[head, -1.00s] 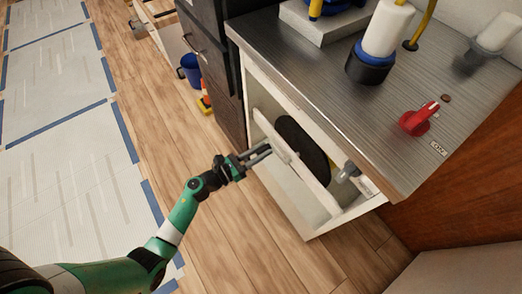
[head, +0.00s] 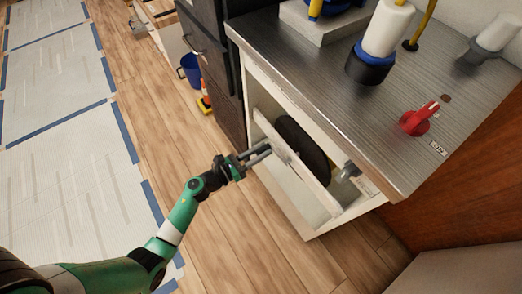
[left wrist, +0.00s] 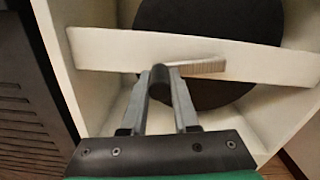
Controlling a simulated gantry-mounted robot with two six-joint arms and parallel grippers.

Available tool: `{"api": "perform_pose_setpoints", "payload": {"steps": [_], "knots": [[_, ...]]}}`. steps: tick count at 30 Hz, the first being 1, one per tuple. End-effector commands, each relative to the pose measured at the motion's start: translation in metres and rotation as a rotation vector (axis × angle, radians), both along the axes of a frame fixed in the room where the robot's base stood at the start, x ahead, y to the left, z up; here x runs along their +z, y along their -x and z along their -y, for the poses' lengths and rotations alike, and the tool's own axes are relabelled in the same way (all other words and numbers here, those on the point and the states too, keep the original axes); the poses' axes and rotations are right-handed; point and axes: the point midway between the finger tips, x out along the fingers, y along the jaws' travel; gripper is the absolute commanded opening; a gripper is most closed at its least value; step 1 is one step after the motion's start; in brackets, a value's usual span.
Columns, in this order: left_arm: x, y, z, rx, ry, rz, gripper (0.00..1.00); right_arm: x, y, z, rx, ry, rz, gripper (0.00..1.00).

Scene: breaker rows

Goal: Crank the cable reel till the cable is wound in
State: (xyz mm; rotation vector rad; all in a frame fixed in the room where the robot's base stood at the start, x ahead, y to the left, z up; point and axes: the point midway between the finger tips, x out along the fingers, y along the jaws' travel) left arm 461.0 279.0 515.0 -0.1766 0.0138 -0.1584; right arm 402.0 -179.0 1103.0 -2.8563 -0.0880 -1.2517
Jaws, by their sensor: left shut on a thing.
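The cable reel (head: 303,150) shows as a black disc inside the open white cabinet, behind a white crossbar (head: 312,186). In the left wrist view the disc (left wrist: 225,18) is partly hidden by the crossbar (left wrist: 100,50). A grey crank arm (left wrist: 203,67) lies in front of the crossbar, with a dark round grip (left wrist: 166,80) at its left end. My left gripper (head: 268,149) reaches to the cabinet front. Its fingers are shut on the crank grip, as the left wrist view (left wrist: 167,88) shows. I cannot make out the cable on the reel. My right gripper is not in view.
A grey counter (head: 310,70) overhangs the cabinet; on it are a red knob (head: 419,118) and a white-and-blue cylinder (head: 381,40). Dark drawers (head: 215,80) stand to the left. A blue bucket (head: 190,70) sits on the floor. Wooden floor (head: 150,100) in front is clear.

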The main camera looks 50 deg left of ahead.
Motion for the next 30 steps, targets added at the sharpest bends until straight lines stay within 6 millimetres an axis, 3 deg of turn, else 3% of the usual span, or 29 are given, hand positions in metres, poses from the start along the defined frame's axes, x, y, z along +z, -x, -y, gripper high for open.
{"api": "perform_pose_setpoints", "payload": {"steps": [14, 30], "knots": [[0.008, 0.000, -0.001, 0.000, -0.094, 0.016, 0.00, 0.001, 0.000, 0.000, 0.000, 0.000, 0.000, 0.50], [0.045, 0.001, 0.004, 0.000, -0.548, 0.089, 0.00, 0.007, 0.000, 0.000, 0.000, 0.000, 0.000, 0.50]]}}
